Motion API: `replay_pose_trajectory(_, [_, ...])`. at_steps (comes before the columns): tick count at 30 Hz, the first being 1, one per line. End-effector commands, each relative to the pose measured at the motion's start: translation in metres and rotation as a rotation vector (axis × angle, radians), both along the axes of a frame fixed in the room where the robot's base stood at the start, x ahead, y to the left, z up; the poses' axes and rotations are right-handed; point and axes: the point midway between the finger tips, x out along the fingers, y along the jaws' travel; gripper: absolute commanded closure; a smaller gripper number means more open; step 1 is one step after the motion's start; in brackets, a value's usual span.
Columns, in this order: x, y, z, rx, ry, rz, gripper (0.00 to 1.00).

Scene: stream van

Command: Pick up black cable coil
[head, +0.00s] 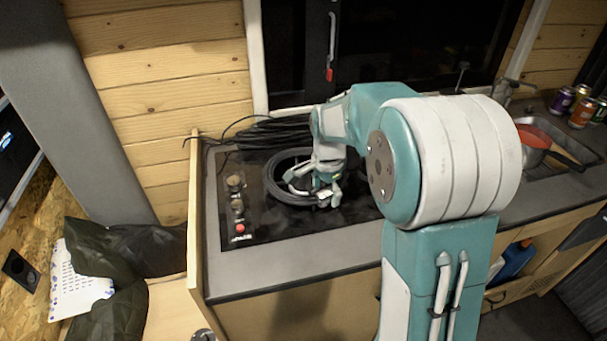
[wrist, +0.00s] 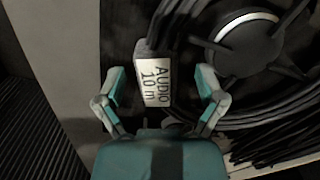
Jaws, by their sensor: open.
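The black cable coil (head: 275,178) lies on the black hob panel (head: 265,222) of the counter. In the wrist view its looped strands (wrist: 285,108) fill the right side, around a dark round hub with a pale ring. A white tag (wrist: 154,80) reading "AUDIO 10 m" is on the cable. My gripper (head: 312,190) is over the coil's right part in the head view. In the wrist view my gripper (wrist: 160,92) is open, with the tag showing between its fingers. I cannot tell whether the fingers touch the coil.
More black cable (head: 275,132) lies behind the coil near the wall. Knobs (head: 236,205) stand at the panel's left. A wooden edge board (head: 195,220) rises left of the counter. A red-filled pan (head: 534,140) and several cans (head: 582,112) stand at right.

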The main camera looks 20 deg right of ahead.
Motion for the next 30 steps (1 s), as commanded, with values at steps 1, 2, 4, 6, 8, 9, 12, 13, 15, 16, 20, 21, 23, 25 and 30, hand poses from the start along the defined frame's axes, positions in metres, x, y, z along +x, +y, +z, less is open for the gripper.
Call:
replay_pose_trajectory(1, [0.000,0.000,-0.004,0.000,0.001,0.000,0.11])
replay_pose_trajectory(2, [0.000,0.000,-0.005,0.000,-0.001,0.000,0.11])
replay_pose_trajectory(4, [0.000,-0.001,-0.006,0.000,-0.002,0.000,0.11])
replay_pose_trajectory(6, [0.000,-0.001,-0.006,0.000,-0.003,0.000,0.11])
replay_pose_trajectory(8, [0.000,-0.001,-0.006,0.000,-0.002,0.000,0.11])
replay_pose_trajectory(9, [0.000,-0.001,-0.006,0.000,-0.002,0.000,0.16])
replay_pose_trajectory(12, [0.000,0.000,-0.006,0.000,-0.002,0.000,0.60])
replay_pose_trajectory(13, [0.000,0.000,-0.006,0.000,-0.002,0.000,0.74])
replay_pose_trajectory(15, [0.000,0.000,-0.006,0.000,-0.002,0.000,1.00])
replay_pose_trajectory(16, [0.000,0.000,-0.006,0.000,-0.001,0.000,1.00])
replay_pose_trajectory(20, [0.001,0.000,-0.006,0.000,-0.003,0.000,1.00])
replay_pose_trajectory(21, [0.001,0.000,-0.006,0.000,-0.003,0.000,1.00])
replay_pose_trajectory(23, [0.000,0.000,-0.006,0.001,-0.003,0.000,1.00])
replay_pose_trajectory(25, [0.000,0.000,-0.006,0.001,-0.002,0.000,1.00])
replay_pose_trajectory(30, [0.001,0.000,0.009,0.000,-0.005,0.000,1.00])
